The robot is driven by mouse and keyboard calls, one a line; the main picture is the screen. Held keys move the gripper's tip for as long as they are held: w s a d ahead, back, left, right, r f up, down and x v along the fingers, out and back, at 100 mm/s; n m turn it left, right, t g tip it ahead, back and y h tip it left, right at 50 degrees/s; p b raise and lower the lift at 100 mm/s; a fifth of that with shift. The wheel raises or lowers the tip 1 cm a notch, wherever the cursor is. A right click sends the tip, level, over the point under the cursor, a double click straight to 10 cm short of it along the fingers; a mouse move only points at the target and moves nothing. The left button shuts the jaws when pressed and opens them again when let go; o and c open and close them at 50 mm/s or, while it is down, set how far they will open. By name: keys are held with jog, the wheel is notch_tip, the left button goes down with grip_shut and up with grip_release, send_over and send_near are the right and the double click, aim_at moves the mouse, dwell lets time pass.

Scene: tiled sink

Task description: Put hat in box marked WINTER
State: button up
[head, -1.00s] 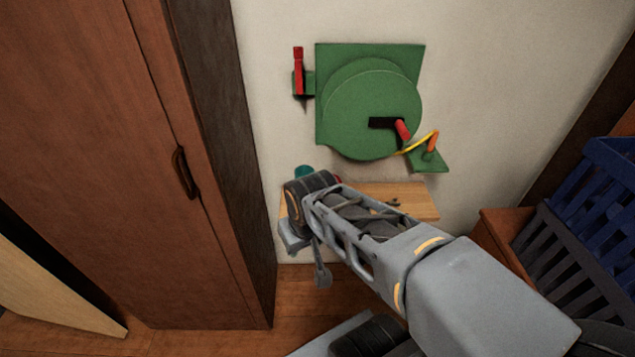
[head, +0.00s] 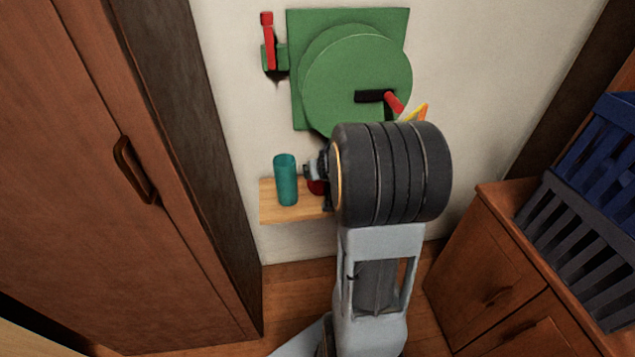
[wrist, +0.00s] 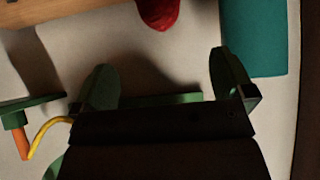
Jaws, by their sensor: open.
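I cannot make out a hat or a box marked WINTER in either view. My gripper (wrist: 163,82) is open, its two fingers spread with nothing between them in the wrist view. In the head view my gripper (head: 318,172) is partly hidden by my wrist, over the small wooden shelf. A red object (wrist: 158,10) shows at the top edge of the wrist view, beyond the fingers and apart from them. It also shows as a sliver on the shelf in the head view (head: 316,187). Its full shape is hidden.
A teal cup (head: 286,180) stands upright on the wooden shelf (head: 275,213), close to my gripper. A green wall device (head: 350,80) with a red-tipped crank is above. A tall wardrobe (head: 80,150) stands left. Blue (head: 605,150) and grey (head: 575,255) crates sit on a cabinet (head: 490,265), right.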

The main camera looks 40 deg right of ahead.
aim_at(320, 182)
jog(key=b+x, duration=0.1)
jog(key=x, duration=0.1)
jog(key=b+x, duration=0.1)
jog(key=x, duration=0.2)
jog(key=b+x, duration=0.2)
jog(key=x, duration=0.1)
jog(key=shift+s+f, duration=0.15)
jog(key=shift+f, duration=0.3)
jog(key=shift+b+x, duration=1.1)
jog(key=shift+x, duration=1.8)
jog(key=shift+r, duration=0.15)
jog(key=c, duration=1.1)
jog(key=shift+o, duration=0.2)
jog(key=shift+r, duration=0.1)
